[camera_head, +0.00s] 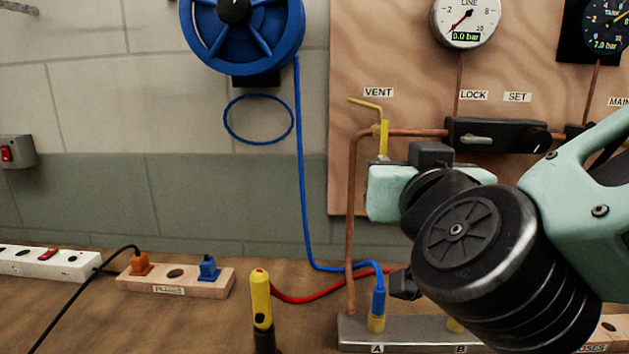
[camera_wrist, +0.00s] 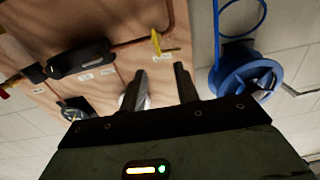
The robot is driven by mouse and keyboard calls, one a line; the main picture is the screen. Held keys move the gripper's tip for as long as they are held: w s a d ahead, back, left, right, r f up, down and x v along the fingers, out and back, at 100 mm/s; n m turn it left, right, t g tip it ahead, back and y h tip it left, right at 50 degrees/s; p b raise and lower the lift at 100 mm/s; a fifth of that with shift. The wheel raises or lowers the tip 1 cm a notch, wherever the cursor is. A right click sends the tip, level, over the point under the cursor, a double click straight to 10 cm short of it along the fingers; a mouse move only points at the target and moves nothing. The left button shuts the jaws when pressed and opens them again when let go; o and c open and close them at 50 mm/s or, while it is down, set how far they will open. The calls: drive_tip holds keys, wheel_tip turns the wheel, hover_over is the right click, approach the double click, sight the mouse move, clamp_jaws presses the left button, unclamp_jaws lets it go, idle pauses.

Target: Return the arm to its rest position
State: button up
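My arm (camera_head: 500,260) reaches in from the right edge in the head view, in front of the plywood panel and the bench. Its wrist hides part of the panel's lower right and the bench behind it. My gripper (camera_wrist: 160,69) shows in the wrist view with its two dark fingers apart and nothing held between them. The fingers point toward the panel and wall. In the head view the fingers cannot be made out clearly.
The panel (camera_head: 345,60) carries a yellow vent lever (camera_head: 384,137), copper pipes and gauges. A blue hose reel (camera_head: 243,30) hangs left. A blue hose (camera_head: 379,300) stands in port A. A yellow-black tool (camera_head: 261,300) stands on the bench (camera_head: 200,325).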

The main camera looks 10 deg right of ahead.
drive_tip(key=s+a+f+n+g+y+p, duration=0.3)
drive_tip(key=s+a+f+n+g+y, duration=0.2)
drive_tip(key=a+f+n+g+y, duration=0.55)
drive_tip(key=s+d+f+g+h+p, duration=0.2)
drive_tip(key=s+d+f+g+h, duration=0.4)
drive_tip(key=s, duration=0.4)
drive_tip(key=shift+s+d+m+g+h+p, duration=0.35)
drive_tip(key=shift+d+g+h, duration=0.15)
drive_tip(key=shift+d, duration=0.6)
